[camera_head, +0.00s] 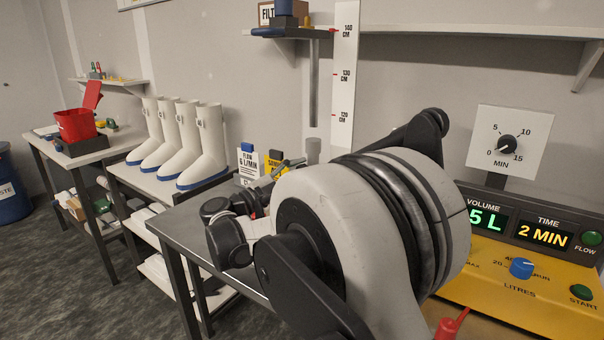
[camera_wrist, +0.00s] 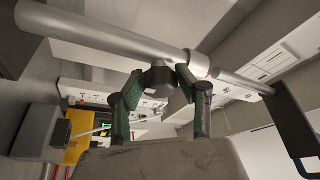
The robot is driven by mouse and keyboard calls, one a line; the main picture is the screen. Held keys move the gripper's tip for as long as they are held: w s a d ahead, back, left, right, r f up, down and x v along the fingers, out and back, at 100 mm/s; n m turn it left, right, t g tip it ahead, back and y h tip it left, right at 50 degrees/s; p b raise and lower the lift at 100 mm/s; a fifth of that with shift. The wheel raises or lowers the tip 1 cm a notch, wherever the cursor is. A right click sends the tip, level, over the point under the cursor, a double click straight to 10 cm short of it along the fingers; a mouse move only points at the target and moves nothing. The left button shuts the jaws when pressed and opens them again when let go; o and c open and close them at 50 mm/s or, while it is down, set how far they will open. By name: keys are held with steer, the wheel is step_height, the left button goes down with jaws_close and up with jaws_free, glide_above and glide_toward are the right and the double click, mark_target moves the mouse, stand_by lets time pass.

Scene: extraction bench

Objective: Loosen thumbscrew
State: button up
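The thumbscrew (camera_wrist: 158,77) shows in the wrist view as a dark, stubby knob beside a pale collar (camera_wrist: 198,63) on a long silver rod (camera_wrist: 110,35). My gripper (camera_wrist: 159,72) has one green-padded fingertip on each side of the knob. Both tips lean inward and look in contact with it. In the head view my large white and black arm fills the middle.
A yellow control console (camera_head: 490,262) stands at right. White boots (camera_head: 204,150) stand on a rack at left. A height scale (camera_head: 345,75) is on the wall.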

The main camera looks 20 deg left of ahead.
mark_target(311, 142)
steer(key=o, duration=0.3)
steer(key=shift+r, duration=0.15)
steer(key=shift+r, duration=0.35)
steer(key=o, duration=0.8)
steer(key=r, duration=0.5)
steer(key=shift+w+r, duration=0.2)
steer(key=shift+r, duration=0.2)
steer(key=shift+c, duration=0.2)
steer(key=r, duration=0.2)
steer(key=shift+s+r, duration=0.3)
steer(key=c, duration=0.7)
steer(key=shift+w+a+r, duration=0.1)
steer(key=shift+w+r, duration=0.05)
steer(key=shift+c, duration=0.2)
steer(key=shift+r, duration=0.3)
steer(key=shift+f, duration=0.1)
